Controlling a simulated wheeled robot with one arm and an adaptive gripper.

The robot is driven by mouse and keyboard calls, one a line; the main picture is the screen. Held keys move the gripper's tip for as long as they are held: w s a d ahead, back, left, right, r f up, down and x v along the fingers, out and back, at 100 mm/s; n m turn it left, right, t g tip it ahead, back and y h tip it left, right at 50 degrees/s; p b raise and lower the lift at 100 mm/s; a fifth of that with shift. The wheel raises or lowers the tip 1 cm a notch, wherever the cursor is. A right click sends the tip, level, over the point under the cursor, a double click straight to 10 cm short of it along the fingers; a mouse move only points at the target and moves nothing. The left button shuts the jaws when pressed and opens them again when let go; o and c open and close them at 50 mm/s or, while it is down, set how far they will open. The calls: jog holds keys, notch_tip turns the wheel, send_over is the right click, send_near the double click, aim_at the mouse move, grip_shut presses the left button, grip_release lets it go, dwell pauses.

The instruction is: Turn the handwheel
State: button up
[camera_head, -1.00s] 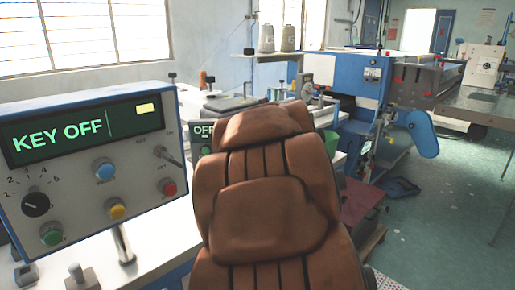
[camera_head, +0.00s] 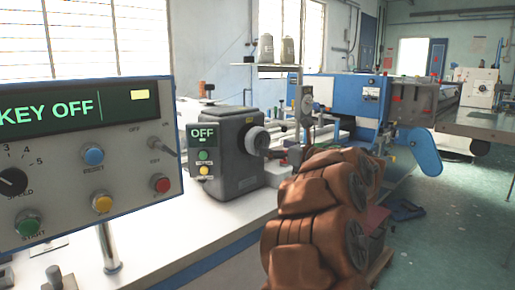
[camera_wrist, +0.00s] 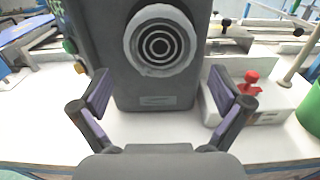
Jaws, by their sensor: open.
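The handwheel (camera_head: 257,141) is a light grey round wheel on the right side of a dark grey machine housing (camera_head: 230,170). In the wrist view the handwheel (camera_wrist: 160,42) faces me at the top middle, with dark concentric rings at its centre. My gripper (camera_wrist: 161,92) is open and empty, its two purple-padded fingers spread wide. In the picture the handwheel lies above and between the fingertips, and I see no contact. My gripper cannot be made out in the head view.
A control panel (camera_head: 85,160) reading KEY OFF stands at the left. A small box with a red knob (camera_wrist: 250,78) sits right of the housing, and a green container (camera_wrist: 310,108) stands at the far right. White tabletop (camera_wrist: 140,128) is clear in front of the housing.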

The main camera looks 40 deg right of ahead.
aim_at(262, 143)
jog(key=w, duration=0.7)
jog(key=shift+w+d, duration=0.15)
jog(key=shift+w, duration=0.1)
jog(key=c, duration=0.8)
